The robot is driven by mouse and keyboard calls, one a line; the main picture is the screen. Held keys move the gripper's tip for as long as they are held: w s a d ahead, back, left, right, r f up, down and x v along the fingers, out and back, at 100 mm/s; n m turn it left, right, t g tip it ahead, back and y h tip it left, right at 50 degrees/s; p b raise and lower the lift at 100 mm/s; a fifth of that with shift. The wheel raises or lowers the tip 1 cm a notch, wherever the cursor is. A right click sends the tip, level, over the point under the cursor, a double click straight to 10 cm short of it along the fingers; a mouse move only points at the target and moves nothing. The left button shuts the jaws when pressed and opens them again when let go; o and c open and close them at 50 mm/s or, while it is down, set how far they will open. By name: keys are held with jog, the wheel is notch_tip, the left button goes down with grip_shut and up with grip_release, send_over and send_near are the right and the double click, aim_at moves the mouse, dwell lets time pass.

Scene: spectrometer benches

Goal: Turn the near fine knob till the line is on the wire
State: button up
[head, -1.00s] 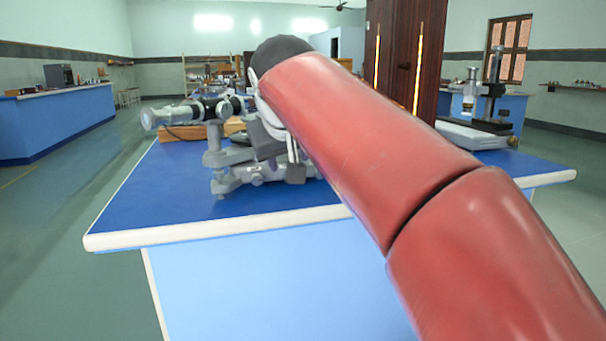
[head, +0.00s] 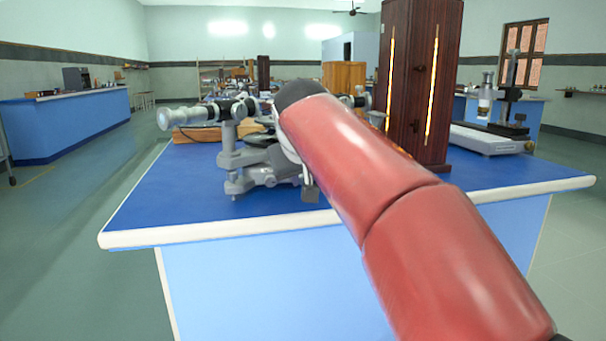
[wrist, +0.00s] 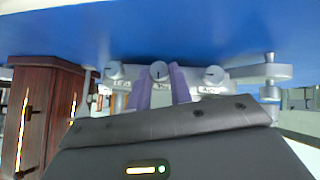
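The spectrometer (head: 229,157), grey with a telescope tube (head: 195,115) pointing left, stands on the blue bench top. My red arm crosses in front of it and hides its right part and my gripper in the head view. In the wrist view a row of three pale round knobs shows: a left knob (wrist: 115,70), a middle knob (wrist: 159,70) and a right knob (wrist: 213,74). Labels by them are too small to read surely. My gripper (wrist: 160,80) has its two purplish fingers on either side of the middle knob. Whether they touch it is unclear. The line and wire are not visible.
A tall dark wooden cabinet-like box (head: 418,85) with glowing slits stands right of my arm on the bench (head: 160,205). A microscope-like instrument (head: 490,125) stands further right. The bench's white front edge (head: 200,233) lies under my arm. Floor is open at left.

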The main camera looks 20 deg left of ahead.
grip_shut()
jog(key=shift+w+d+r+m+g+y+p, duration=0.15)
jog(key=shift+d+m+g+y+p, duration=0.1)
jog(key=shift+m+g+y+p, duration=0.45)
jog(key=shift+w+d+m+g+y+p, duration=0.1)
jog(key=shift+d+m+g+y+p, duration=0.15)
jog(key=shift+y+p, duration=0.45)
jog(key=m+y, duration=0.1)
jog(key=g+y, duration=0.1)
jog(key=shift+w+d+f+m+y+b, duration=0.15)
jog(key=shift+f+m+y+b, duration=0.15)
jog(key=shift+m, duration=0.05)
jog(key=shift+w+d+f+m+g+y+b, duration=0.1)
jog(key=shift+m+g+y+b, duration=0.25)
jog(key=shift+y+b, duration=0.25)
jog(key=shift+d+f+m+g+y+b, duration=0.1)
jog(key=shift+m+g+y+b, duration=0.25)
jog(key=shift+y, duration=0.35)
jog(key=shift+a+r, duration=0.1)
